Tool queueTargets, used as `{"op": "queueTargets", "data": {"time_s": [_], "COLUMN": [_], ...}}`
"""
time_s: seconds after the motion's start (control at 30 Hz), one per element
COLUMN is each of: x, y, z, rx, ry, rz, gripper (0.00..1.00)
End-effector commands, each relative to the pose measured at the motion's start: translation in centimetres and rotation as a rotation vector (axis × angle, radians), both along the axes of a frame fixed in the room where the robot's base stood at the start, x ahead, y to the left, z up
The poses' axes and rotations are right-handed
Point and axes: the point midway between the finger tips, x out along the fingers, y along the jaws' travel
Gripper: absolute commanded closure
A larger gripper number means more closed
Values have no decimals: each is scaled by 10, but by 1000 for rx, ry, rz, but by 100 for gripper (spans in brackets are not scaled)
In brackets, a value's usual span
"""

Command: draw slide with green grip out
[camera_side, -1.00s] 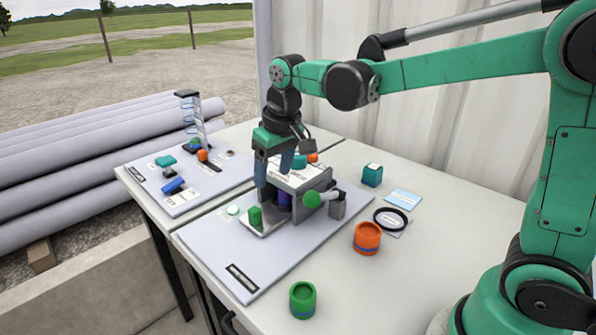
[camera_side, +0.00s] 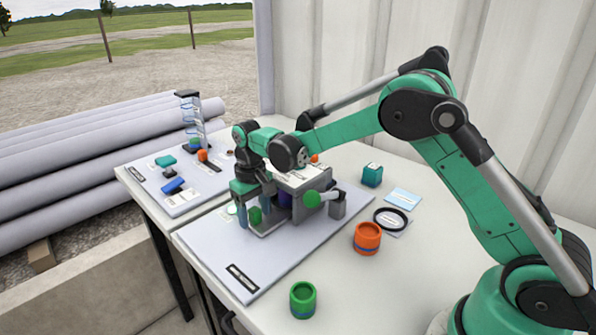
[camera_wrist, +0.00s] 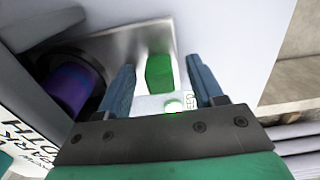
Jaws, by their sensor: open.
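The green grip (camera_side: 255,216) stands upright on the metal slide plate (camera_side: 266,230), which sticks out of the grey block (camera_side: 313,204) on the near board. My gripper (camera_side: 256,212) is open and points down, with one blue finger on each side of the grip in the side view. In the wrist view the green grip (camera_wrist: 159,73) shows ahead between the two fingers of my gripper (camera_wrist: 162,82), with gaps on both sides. I cannot tell whether the fingertips reach down past its top. The metal slide plate (camera_wrist: 112,45) runs under the block there.
A green ball knob (camera_side: 312,199) on a lever sticks out at the block's near side. A purple cylinder (camera_wrist: 75,85) sits beside the plate. An orange cup (camera_side: 367,238), a green cup (camera_side: 303,299) and a black ring (camera_side: 377,221) stand apart.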

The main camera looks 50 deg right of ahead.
Motion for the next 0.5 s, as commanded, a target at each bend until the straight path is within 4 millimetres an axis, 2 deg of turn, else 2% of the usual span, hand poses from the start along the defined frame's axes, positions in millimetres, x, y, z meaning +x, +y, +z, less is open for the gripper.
{"op": "queueTargets", "data": {"time_s": [0.2, 0.27, 0.4, 0.43, 0.5], "x": [0, 0, 0, 0, 0], "y": [0, 0, 0, 0, 0], "z": [-1, -1, -1, -1, -1], "rx": [0, 0, 0, 0, 0], "ry": [0, 0, -1, -1, -1], "rz": [0, 0, 0, 0, 0], "gripper": [39, 54, 93, 100, 100]}}
